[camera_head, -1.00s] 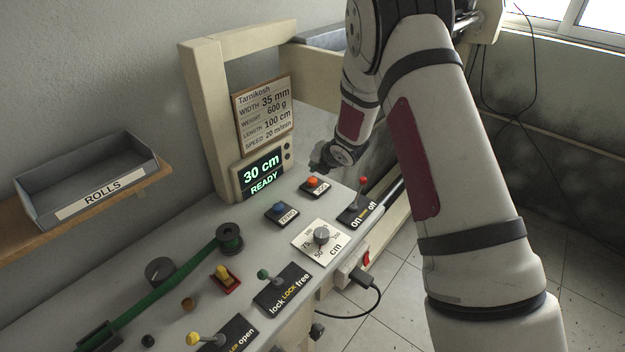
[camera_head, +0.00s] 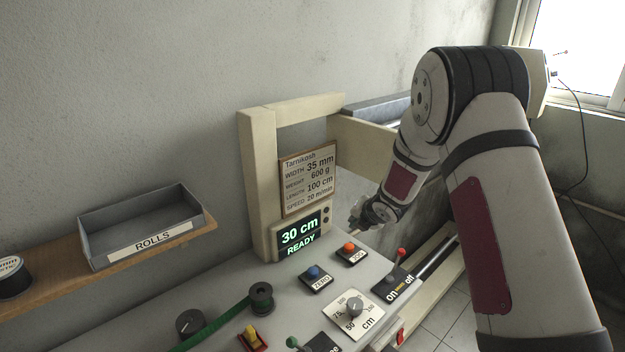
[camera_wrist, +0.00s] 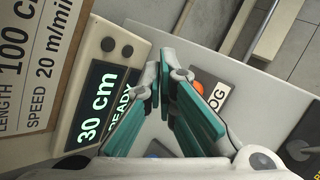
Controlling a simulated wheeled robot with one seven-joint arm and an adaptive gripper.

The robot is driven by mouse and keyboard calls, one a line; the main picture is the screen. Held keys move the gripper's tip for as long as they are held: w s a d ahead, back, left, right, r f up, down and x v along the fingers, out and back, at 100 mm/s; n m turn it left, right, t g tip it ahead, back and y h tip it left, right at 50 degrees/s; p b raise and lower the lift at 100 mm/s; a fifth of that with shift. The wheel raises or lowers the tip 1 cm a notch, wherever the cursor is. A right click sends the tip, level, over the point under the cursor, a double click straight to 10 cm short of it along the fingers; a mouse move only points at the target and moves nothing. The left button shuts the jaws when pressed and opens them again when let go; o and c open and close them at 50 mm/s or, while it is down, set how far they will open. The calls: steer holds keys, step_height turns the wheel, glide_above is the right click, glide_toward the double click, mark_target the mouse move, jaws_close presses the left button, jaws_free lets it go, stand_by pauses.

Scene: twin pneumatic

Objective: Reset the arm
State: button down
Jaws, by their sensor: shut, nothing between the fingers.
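My gripper (camera_head: 358,226) hangs at the end of my arm, just behind the orange JOG button (camera_head: 348,246) and right of the display. In the wrist view its two teal-padded fingers (camera_wrist: 164,82) come together at the tips, with nothing between them. The display (camera_head: 299,237) reads 30 cm and READY. In the wrist view the orange button (camera_wrist: 197,87) lies beyond the right finger, partly hidden by it. A blue ZERO button (camera_head: 314,272) sits left of the orange one.
A red-tipped on/off lever (camera_head: 400,258) and a cm dial (camera_head: 355,305) stand on the panel. A cream frame (camera_head: 256,180) carries the Tarnikosh sign (camera_head: 308,178). A grey ROLLS tray (camera_head: 140,228) sits on a wooden shelf at left. A green strip runs to a spool (camera_head: 261,298).

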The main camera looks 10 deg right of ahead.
steer(key=s+d+r+m+h, duration=0.2)
steer(key=s+r+m, duration=0.55)
steer(key=r, duration=0.35)
steer(key=s+d+r+m+h, duration=0.2)
steer(key=s+r+m, duration=0.6)
steer(key=r, duration=0.4)
steer(key=s+a+r+m+g+y, duration=0.1)
steer(key=s+m, duration=0.5)
steer(key=s, duration=0.9)
steer(key=s+a+r+m+g+y, duration=0.1)
steer(key=s+a+m, duration=0.3)
steer(key=s, duration=1.1)
steer(key=r+m+g, duration=0.1)
steer(key=m, duration=0.2)
steer(key=shift+s+r, duration=0.2)
steer(key=shift+r, duration=0.05)
steer(key=shift+w+m, duration=0.15)
steer(key=shift+m, duration=0.1)
